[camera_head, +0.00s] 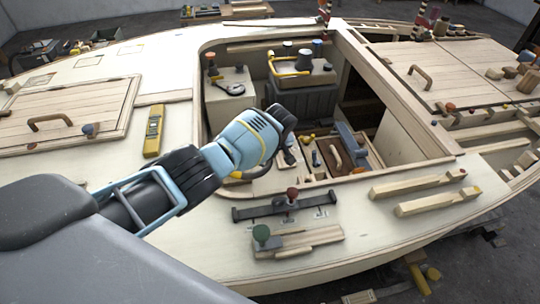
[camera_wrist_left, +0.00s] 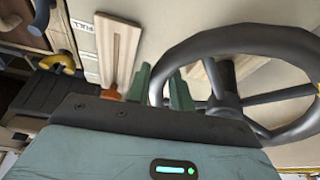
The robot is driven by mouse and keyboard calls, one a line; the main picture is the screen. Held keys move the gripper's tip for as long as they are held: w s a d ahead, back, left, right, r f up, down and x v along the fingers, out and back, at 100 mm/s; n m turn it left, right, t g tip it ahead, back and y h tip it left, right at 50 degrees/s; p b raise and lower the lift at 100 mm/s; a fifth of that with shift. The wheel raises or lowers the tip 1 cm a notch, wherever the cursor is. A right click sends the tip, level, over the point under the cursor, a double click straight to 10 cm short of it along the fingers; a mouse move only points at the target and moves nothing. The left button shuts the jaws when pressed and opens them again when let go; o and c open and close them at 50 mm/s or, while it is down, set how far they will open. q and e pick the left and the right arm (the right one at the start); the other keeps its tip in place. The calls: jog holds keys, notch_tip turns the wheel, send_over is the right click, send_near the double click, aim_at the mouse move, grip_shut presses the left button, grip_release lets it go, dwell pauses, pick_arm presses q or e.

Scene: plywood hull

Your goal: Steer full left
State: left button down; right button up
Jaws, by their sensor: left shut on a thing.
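The dark grey steering wheel (camera_wrist_left: 240,42) fills the right of the left wrist view, with its spokes and hub in sight. My left gripper (camera_wrist_left: 160,84) has its two green fingers shut on the left part of the rim, one finger on each side of it. In the head view my left gripper (camera_head: 276,122) reaches over the cockpit opening from the left. There the hand hides most of the wheel, so its turn angle cannot be told. My right gripper is in neither view.
A slotted wooden board (camera_wrist_left: 118,45) with an orange end lies left of the fingers, near a label reading "FULL". Cockpit edges surround the hand.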

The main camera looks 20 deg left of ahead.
pick_arm(q)
jog(key=shift+d, duration=0.1)
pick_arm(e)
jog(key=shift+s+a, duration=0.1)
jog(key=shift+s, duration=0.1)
pick_arm(q)
jog(key=c, duration=1.3)
grip_release()
jog(key=shift+w, duration=0.1)
jog(key=p+v, duration=0.3)
jog(key=v, duration=0.4)
jog(key=shift+w, duration=0.15)
jog(key=shift+s+d+r+p, duration=0.1)
jog(key=shift+s+r+p, duration=0.15)
jog(key=shift+r+p, duration=0.15)
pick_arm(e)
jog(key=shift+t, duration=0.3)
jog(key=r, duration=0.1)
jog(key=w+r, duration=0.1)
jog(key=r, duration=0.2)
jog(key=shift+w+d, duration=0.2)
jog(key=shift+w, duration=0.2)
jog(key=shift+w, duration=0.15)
